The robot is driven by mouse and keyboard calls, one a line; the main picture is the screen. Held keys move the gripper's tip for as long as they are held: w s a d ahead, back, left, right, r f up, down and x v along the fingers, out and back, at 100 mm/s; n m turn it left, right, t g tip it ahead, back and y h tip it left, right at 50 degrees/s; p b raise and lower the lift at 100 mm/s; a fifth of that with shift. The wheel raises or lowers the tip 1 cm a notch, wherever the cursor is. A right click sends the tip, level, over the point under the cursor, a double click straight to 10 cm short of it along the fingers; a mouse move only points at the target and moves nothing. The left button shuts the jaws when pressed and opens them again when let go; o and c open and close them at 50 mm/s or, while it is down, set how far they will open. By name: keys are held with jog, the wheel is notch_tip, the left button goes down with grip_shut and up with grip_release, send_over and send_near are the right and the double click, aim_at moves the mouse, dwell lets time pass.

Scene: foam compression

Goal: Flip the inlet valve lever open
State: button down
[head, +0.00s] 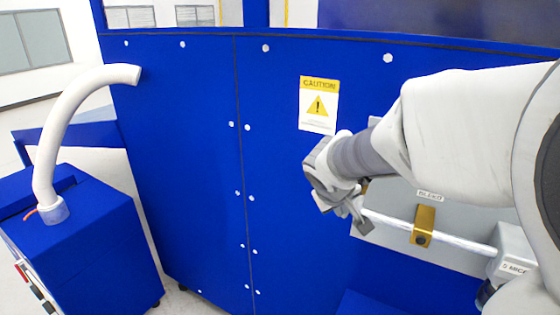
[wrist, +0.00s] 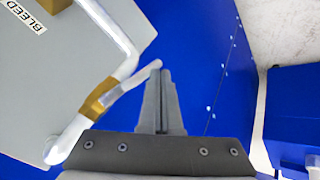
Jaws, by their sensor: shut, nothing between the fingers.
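In the wrist view, a brass valve body (wrist: 97,100) sits on a silver pipe, with a pale lever (wrist: 130,80) slanting up and right from it, at an angle to the pipe. No label shows on this valve, so I cannot confirm it is the inlet valve. My gripper (wrist: 161,73) is shut and empty, its fingertips right beside the lever's free end; I cannot tell whether they touch. In the head view, my gripper (head: 361,224) is in front of the panel at the pipe's left end and hides most of that valve and its lever.
A grey panel (head: 470,222) with a "BLEED" label (head: 430,196) carries the silver pipe (head: 465,241) and a brass fitting (head: 423,226). A blue cabinet wall (head: 190,130) with a caution sign (head: 318,104) stands behind. A blue unit with a white hose (head: 50,140) is at left.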

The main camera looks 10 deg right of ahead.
jog(key=b, duration=0.1)
jog(key=f+b, duration=0.1)
jog(key=shift+s+d+g+h+b, duration=0.2)
jog(key=shift+d+g+h+b, duration=0.1)
jog(key=shift+h, duration=0.1)
jog(key=shift+s+d+r, duration=0.1)
jog(key=shift+r, duration=0.3)
dwell(0.3)
jog(key=shift+r+p, duration=0.3)
jog(key=shift+r, duration=0.4)
